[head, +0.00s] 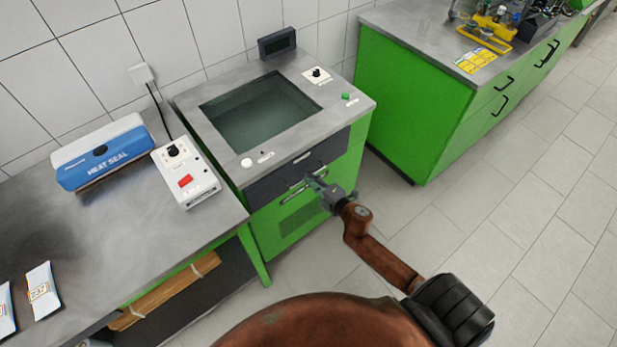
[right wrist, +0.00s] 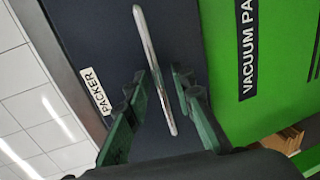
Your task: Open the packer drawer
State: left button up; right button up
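The packer drawer (head: 268,186) is the dark front panel at the top of the green vacuum packer cabinet, and it looks shut. In the right wrist view the drawer front (right wrist: 105,25) carries a white PACKER label and a silver bar handle (right wrist: 153,62). My right gripper (head: 312,181) is at the drawer front in the head view. In the right wrist view its two green-dark fingers (right wrist: 160,90) are apart, one on each side of the handle's lower part, with gaps beside the bar. My left gripper is not in view.
The packer's top holds a sunken chamber (head: 258,112), a knob and a green button. A table with a blue-white heat sealer (head: 102,150) and a control box (head: 186,174) adjoins on the left. A green cabinet (head: 412,105) stands right, with free floor before it.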

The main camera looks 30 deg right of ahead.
jog(key=shift+w, duration=0.1)
jog(key=shift+c, duration=0.4)
grip_shut()
dwell(0.3)
